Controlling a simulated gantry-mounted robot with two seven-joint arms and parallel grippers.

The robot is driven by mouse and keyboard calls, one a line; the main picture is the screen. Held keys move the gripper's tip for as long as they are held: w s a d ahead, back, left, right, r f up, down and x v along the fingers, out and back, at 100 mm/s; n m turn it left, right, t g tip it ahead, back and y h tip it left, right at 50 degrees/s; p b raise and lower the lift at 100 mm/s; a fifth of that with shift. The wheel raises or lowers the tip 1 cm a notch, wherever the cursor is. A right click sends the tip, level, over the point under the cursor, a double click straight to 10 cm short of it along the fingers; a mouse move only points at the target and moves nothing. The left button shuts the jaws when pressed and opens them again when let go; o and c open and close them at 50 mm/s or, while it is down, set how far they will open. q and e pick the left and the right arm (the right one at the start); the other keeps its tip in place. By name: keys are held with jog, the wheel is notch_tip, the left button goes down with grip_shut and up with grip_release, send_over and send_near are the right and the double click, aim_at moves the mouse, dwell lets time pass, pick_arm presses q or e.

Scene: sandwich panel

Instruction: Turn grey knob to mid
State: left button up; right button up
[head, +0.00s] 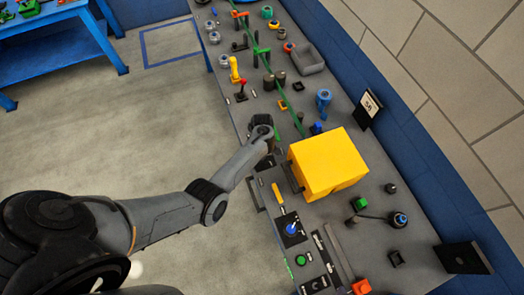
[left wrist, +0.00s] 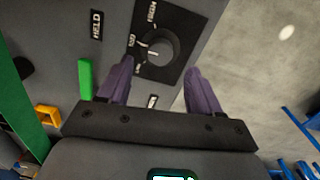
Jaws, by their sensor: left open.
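In the left wrist view, the grey knob (left wrist: 163,47) is a round dial on a black plate (left wrist: 185,22) with white lettering. A short white mark on the knob points toward the left side of the picture, where small labels stand; their words are hard to read. My left gripper (left wrist: 160,68) is open, its two purple fingers on either side of the knob's near edge; I cannot tell whether they touch it. In the head view my left gripper (head: 270,145) is over the bench's left edge, and the knob is hidden by my arm. My right gripper is not in view.
A large yellow box (head: 325,165) stands right of my left gripper. A yellow-handled lever (head: 278,194) and a blue switch (head: 292,229) are nearer. A green bar (left wrist: 85,78) and a HELD label (left wrist: 96,25) lie left of the knob. Open floor (head: 150,120) is left of the bench.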

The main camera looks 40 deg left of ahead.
pick_arm(q)
notch_tip(320, 180, up, 6)
jog(key=shift+f+p, duration=0.1)
jog(key=shift+p, duration=0.35)
jog(key=s+a+f+m+g+y+p, duration=0.1)
jog(key=s+f+m+g+p, duration=0.25)
jog(key=s, duration=1.95)
jog(key=s+d+r+m+t+p, duration=0.1)
jog(key=d+r+m+t, duration=0.2)
jog(key=r, duration=0.9)
jog(key=s+d+r+m+t+h, duration=0.1)
jog(key=d+r+m+t, duration=0.3)
jog(key=d+r+m, duration=0.4)
notch_tip(320, 180, up, 4)
jog(key=shift+d+r+m+p, duration=0.25)
jog(key=shift+d+m+p, duration=0.15)
jog(key=shift+m, duration=0.25)
